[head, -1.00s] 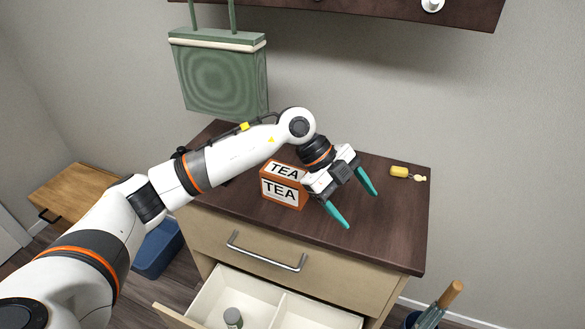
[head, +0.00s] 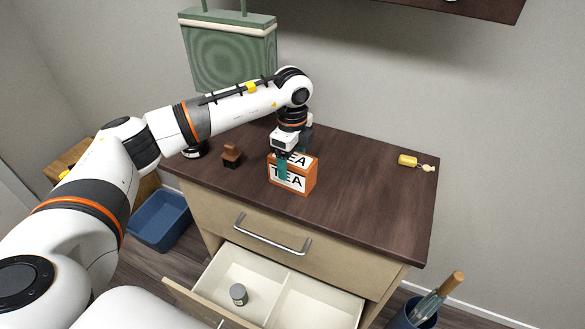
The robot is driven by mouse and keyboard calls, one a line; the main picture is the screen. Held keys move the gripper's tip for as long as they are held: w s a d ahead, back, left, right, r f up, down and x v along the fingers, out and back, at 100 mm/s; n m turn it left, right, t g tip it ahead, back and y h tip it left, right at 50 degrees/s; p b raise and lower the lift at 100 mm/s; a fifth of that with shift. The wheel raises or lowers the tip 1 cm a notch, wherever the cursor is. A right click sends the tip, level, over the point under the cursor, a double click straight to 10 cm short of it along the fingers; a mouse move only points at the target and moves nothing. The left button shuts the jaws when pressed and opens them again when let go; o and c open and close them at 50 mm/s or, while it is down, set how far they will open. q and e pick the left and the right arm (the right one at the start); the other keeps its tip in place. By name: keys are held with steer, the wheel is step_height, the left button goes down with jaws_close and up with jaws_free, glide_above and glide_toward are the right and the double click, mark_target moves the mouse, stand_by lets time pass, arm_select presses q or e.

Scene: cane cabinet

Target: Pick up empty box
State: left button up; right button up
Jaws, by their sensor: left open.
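The box is an orange and white TEA box (head: 304,179) standing on the dark cabinet top (head: 370,205). Whether it is empty does not show. My left gripper (head: 291,165) points down at the box. One teal finger hangs in front of the box's lettered face, and the other finger is mostly hidden behind the gripper body and box. The jaws are open and straddle the box's top; I cannot tell whether they touch it. My right gripper is not in view.
An open drawer (head: 318,300) below holds a small grey jar (head: 239,294). A small brown object (head: 231,155) stands left of the box. A yellow item (head: 408,161) lies at the right. A blue bin (head: 160,222) is on the floor. The cabinet top's right half is mostly clear.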

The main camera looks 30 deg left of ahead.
arm_select(q)
steer(key=shift+w+f+p, duration=0.1)
steer(key=shift+f+p, duration=0.2)
steer(key=shift+f, duration=1.7)
steer(key=c, duration=1)
steer(key=shift+c, duration=0.2)
steer(key=shift+r, duration=0.2)
step_height(320, 180, up, 10)
steer(key=shift+f+b, duration=0.1)
steer(key=shift+b, duration=0.6)
